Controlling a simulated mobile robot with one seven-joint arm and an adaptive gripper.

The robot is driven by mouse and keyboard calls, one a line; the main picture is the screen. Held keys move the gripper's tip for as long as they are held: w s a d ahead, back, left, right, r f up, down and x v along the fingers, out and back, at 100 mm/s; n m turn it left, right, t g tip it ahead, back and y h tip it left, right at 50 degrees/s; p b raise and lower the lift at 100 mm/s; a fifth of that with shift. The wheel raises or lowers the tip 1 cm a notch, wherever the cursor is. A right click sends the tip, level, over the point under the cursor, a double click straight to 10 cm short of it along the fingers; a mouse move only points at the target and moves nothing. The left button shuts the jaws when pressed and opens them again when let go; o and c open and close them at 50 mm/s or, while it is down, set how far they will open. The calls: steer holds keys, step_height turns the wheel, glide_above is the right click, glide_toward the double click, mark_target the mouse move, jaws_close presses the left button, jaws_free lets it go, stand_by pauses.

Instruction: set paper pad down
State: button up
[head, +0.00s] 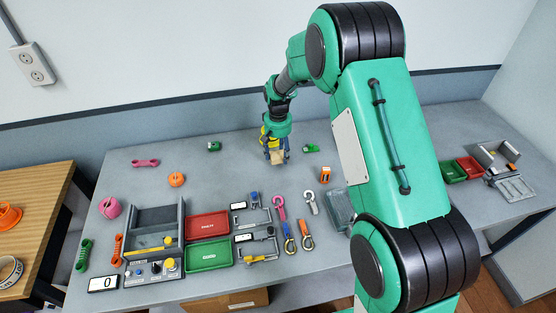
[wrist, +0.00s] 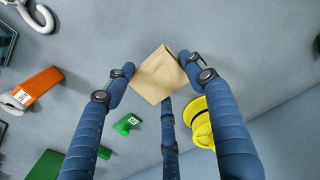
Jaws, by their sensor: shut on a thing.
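The paper pad (wrist: 159,75) is a small tan block in the wrist view, held between the blue fingers of my gripper (wrist: 162,80). My gripper is shut on it. In the head view the pad (head: 277,157) shows as a small tan patch under my gripper (head: 276,155), over the back middle of the grey table (head: 235,167). I cannot tell whether the pad touches the table. A yellow item (wrist: 198,122) lies just beside the fingers in the wrist view, partly hidden by one of them.
Small green items stand left (head: 214,146) and right (head: 311,148) of my gripper. An orange item (head: 325,174) is to the right. Red (head: 208,225) and green (head: 209,256) trays, hooks and a control panel fill the front. Grey table is bare left of my gripper.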

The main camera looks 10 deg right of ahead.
mark_target(278, 154)
steer(key=shift+f, duration=0.1)
steer(key=shift+f+b, duration=0.5)
steer(key=shift+f, duration=1.15)
steer(key=shift+f, duration=0.15)
steer(key=o, duration=0.7)
steer(key=shift+o, duration=0.2)
step_height(278, 154, up, 12)
steer(key=p, duration=0.2)
steer(key=shift+r+p, duration=0.2)
steer(key=shift+p, duration=0.1)
